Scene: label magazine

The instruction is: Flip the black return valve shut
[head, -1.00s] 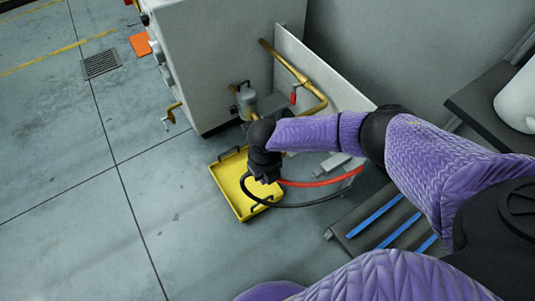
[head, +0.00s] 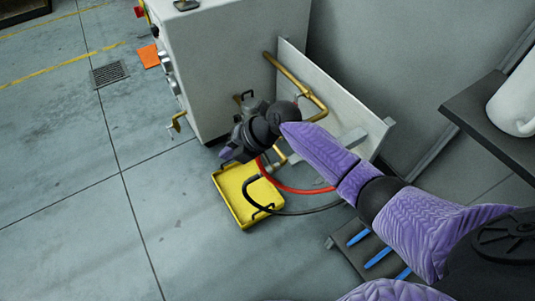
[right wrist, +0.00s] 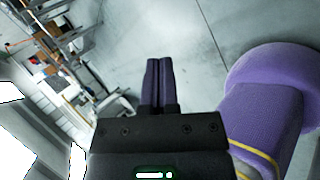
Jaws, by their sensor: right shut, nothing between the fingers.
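What looks like the black return valve's lever (head: 247,94) shows in the head view beside the grey pump-like body (head: 254,106), at the white cabinet's lower corner. It is small, and its exact position is hard to tell. My right gripper (head: 224,155) is in front of the cabinet, left of and lower in the picture than that lever, apart from it. In the right wrist view, its purple fingers (right wrist: 158,82) are together with nothing between them. My right wrist and forearm cover part of the brass piping (head: 296,76). My left gripper is not in view.
A yellow tray (head: 232,203) lies on the floor below the gripper. A red hose (head: 305,190) and a black hose (head: 300,212) loop beside it. The white cabinet (head: 235,50) and a side panel (head: 338,112) bound the piping.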

